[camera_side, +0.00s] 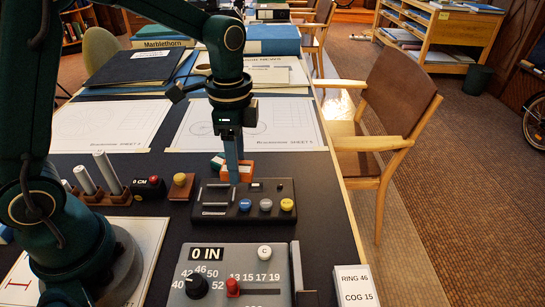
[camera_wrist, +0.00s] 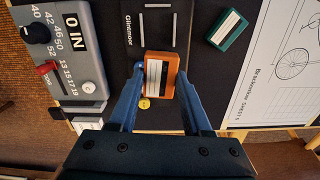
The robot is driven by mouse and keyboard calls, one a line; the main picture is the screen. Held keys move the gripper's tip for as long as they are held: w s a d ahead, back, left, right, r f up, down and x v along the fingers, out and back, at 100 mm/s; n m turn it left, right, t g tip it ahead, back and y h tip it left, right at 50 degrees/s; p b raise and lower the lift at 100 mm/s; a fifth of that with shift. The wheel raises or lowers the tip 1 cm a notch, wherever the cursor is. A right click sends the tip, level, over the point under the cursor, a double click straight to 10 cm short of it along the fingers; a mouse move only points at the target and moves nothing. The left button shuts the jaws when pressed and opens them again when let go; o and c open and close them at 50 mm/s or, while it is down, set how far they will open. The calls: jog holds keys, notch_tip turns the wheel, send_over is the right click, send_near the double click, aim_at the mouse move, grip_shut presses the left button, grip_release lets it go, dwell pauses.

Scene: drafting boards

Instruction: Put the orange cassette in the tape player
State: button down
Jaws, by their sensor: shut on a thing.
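The orange cassette (camera_side: 251,168) has a pale label and is held above the table near the tape player's far edge in the side view. It also shows in the wrist view (camera_wrist: 160,76), between the two blue fingers. My gripper (camera_side: 234,178) points down and is shut on it, with a finger covering its middle in the side view. The tape player (camera_side: 275,190) is a dark box with blue, grey and yellow buttons. Its slotted top (camera_wrist: 153,22) is partly hidden by the cassette in the wrist view. I cannot tell the exact height gap.
A green cassette (camera_wrist: 229,30) lies beside the player in the wrist view. A grey control panel (camera_side: 270,262) with a knob and red slider stands in front of the player. A wooden block with grey pegs (camera_side: 108,172) is at left. Drawing sheets (camera_side: 290,120) lie behind.

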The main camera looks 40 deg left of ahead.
aim_at(217, 195)
jog(key=shift+n, duration=0.5)
jog(key=s+a, duration=0.2)
jog(key=s, duration=0.1)
jog(key=shift+s+a, duration=0.25)
jog(key=shift+a+r, duration=0.15)
jog(key=shift+a, duration=0.15)
jog(key=shift+f, duration=2)
jog(key=shift+f, duration=0.65)
grip_release()
jog(key=shift+r, duration=0.1)
